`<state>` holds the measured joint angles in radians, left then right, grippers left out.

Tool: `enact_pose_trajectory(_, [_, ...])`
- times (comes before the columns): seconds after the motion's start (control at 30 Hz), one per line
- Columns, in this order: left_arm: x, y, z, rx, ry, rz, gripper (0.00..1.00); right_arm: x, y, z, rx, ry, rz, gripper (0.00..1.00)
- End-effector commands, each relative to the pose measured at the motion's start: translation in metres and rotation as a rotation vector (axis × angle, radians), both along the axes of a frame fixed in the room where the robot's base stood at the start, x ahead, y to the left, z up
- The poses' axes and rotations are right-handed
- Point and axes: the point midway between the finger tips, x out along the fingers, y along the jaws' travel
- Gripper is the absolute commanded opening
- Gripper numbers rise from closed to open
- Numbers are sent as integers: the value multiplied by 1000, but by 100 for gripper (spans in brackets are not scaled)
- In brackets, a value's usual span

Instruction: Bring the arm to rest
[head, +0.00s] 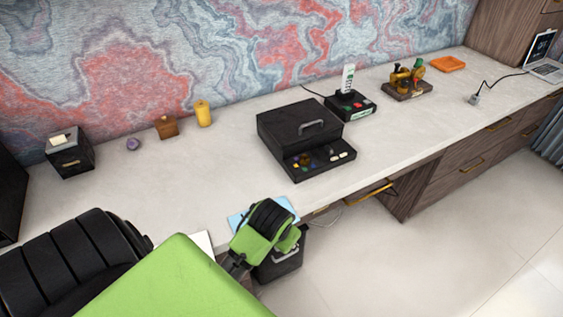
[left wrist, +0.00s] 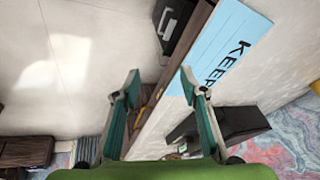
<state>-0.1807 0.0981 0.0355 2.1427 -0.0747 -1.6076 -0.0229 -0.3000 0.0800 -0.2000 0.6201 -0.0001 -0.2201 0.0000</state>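My left arm reaches in from the lower left of the head view. Its green and black wrist part (head: 262,230) is over the front edge of the desk, beside a light blue sheet (head: 285,205). The fingers cannot be made out there. In the left wrist view my left gripper (left wrist: 160,82) has its two fingers wide apart with nothing between them. The blue sheet (left wrist: 225,45) there bears the letters KEEP and lies on the desk just beyond the right finger. My right gripper is in neither view.
A black bin (head: 281,266) stands below the desk edge. A black cash box (head: 295,128) with an open drawer sits mid-desk.

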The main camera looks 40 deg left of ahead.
Motion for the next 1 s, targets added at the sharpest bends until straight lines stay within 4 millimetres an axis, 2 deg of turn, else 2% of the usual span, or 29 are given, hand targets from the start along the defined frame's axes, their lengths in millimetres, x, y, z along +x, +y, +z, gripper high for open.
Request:
enact_pose_trajectory(0.37, [0,0,-1,0,0,0,39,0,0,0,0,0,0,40])
enact_pose_trajectory(0.47, [1,-1,-11,-2,8,-6,39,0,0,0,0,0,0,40])
enact_pose_trajectory(0.57, [1,-5,-40,-8,29,-21,39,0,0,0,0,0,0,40])
enact_pose_trajectory(0.77, [-14,-23,-143,-32,87,-77,39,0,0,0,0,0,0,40])
enact_pose_trajectory(0.87, [-36,-33,-197,-49,118,-103,39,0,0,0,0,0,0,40])
enact_pose_trajectory(1.0, [-81,-45,-268,-73,158,-136,39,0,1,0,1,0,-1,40])
